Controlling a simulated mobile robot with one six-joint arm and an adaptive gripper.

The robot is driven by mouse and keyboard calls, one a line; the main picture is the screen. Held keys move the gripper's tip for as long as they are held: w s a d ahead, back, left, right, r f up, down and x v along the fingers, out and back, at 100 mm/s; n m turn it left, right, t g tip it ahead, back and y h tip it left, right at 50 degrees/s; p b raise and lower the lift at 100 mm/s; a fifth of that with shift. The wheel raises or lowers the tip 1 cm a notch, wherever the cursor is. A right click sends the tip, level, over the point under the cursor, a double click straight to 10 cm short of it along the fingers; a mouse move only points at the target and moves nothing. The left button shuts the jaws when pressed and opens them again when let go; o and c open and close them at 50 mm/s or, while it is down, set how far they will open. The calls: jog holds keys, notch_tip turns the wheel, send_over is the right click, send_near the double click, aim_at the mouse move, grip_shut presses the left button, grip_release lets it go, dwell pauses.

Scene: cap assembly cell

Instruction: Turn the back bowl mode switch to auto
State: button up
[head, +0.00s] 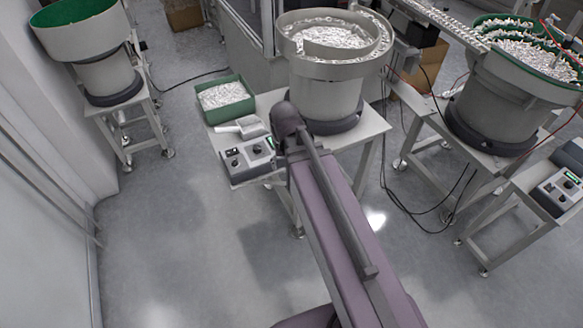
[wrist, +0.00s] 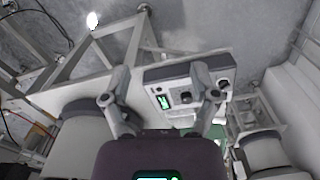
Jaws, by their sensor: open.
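A grey control box (head: 248,158) sits at the front left of the table under the middle steel bowl feeder (head: 335,40). In the head view my arm hides the gripper.
A green bin (head: 226,108) of white parts and a pale scoop (head: 242,126) are close behind the control box. A green-lined feeder (head: 85,25) stands left. Another feeder (head: 510,90) and control box (head: 561,190) are at right. Floor is open at front left.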

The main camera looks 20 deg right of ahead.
jog(key=shift+s+d+n, duration=0.15)
jog(key=shift+s+d, duration=0.15)
jog(key=shift+s, duration=0.3)
jog(key=shift+s+d+n, duration=0.15)
jog(key=shift+s+d, duration=0.15)
jog(key=shift+s, duration=0.3)
jog(key=shift+s, duration=0.1)
dwell(0.7)
